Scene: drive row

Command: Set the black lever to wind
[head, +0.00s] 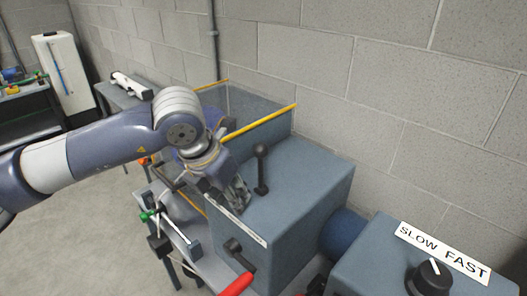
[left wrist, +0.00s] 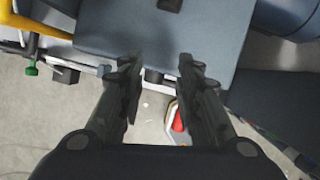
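Two black levers show on the blue-grey gearbox (head: 305,190) in the head view. One upright lever (head: 261,168) with a ball end stands on its top. A shorter lever (head: 238,252) sits on its front face. I cannot read any "wind" mark. My left gripper (head: 238,196) is over the box's front top edge, beside the upright lever and apart from it. In the left wrist view my left gripper (left wrist: 158,66) is open and empty. A dark piece (left wrist: 154,77), perhaps the front lever, shows between its fingers at the box edge. My right gripper is not in view.
A red handle (head: 237,285) lies below the front lever. A SLOW/FAST knob (head: 430,276) is on the cabinet at right. Yellow bars (head: 258,128) edge the guard behind my left wrist. A green-knobbed handle (head: 149,215) is at left. A block wall stands behind.

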